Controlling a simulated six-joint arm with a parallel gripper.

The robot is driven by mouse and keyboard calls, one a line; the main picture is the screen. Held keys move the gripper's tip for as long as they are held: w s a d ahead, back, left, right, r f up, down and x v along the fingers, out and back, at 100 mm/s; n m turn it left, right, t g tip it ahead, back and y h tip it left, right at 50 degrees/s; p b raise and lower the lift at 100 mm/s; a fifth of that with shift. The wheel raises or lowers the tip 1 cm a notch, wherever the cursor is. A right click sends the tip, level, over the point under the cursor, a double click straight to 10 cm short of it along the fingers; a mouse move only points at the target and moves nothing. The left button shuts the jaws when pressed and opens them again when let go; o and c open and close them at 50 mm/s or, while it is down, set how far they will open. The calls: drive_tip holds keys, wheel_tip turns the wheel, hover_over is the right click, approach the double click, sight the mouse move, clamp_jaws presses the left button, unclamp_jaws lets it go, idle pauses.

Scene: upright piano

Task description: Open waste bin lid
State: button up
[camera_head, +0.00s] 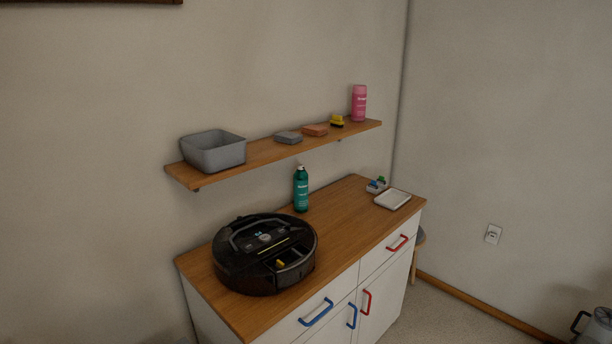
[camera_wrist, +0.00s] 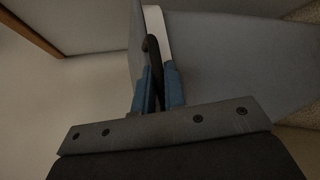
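In the wrist view, the two blue fingers of my gripper (camera_wrist: 158,90) stand close together on either side of a thin black curved handle (camera_wrist: 152,58). The fingers appear shut on it, with little gap left. A large smooth grey surface (camera_wrist: 230,55), likely the waste bin, lies beside the handle, with a pale strip (camera_wrist: 157,28) near the handle's top. Whether a lid is raised cannot be told. In the head view, a grey object with a black loop (camera_head: 597,327) is cut off at the lower right corner; my gripper does not show there.
A cabinet with a wooden top (camera_head: 345,225) carries a black robot vacuum (camera_head: 264,252) and a green bottle (camera_head: 301,189). A wall shelf (camera_head: 262,153) holds a grey bin-like box (camera_head: 213,151) and small items.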

drive_tip(key=shift+n+g, duration=0.3)
drive_tip(key=shift+g, duration=0.1)
drive_tip(key=shift+w+a+r, duration=0.1)
drive_tip(key=shift+r, duration=1.05)
drive_tip(key=shift+w+r, duration=0.1)
drive_tip(key=shift+r, duration=1)
drive_tip(key=shift+n+g+h, duration=0.3)
drive_tip(key=shift+g+h, duration=0.1)
drive_tip(key=shift+w+a+r, duration=0.15)
drive_tip(key=shift+r, duration=0.6)
drive_tip(key=shift+w+a+r, duration=0.1)
drive_tip(key=shift+r, duration=0.6)
drive_tip(key=shift+w+a+r, duration=0.15)
drive_tip(key=shift+r, duration=0.6)
drive_tip(key=shift+g, duration=0.4)
drive_tip(key=shift+w+a+r, duration=0.2)
drive_tip(key=shift+r, duration=0.5)
drive_tip(key=shift+w+a+r, duration=0.2)
drive_tip(key=shift+r, duration=0.5)
drive_tip(key=shift+w+a+r, duration=0.2)
drive_tip(key=shift+r, duration=0.5)
drive_tip(key=shift+n+g+h, duration=0.5)
drive_tip(key=shift+w+a+r, duration=0.3)
drive_tip(key=shift+r, duration=0.35)
drive_tip(key=shift+w+a+r, duration=0.25)
drive_tip(key=shift+r, duration=0.35)
drive_tip(key=shift+w+a+r, duration=0.3)
drive_tip(key=shift+r, duration=0.35)
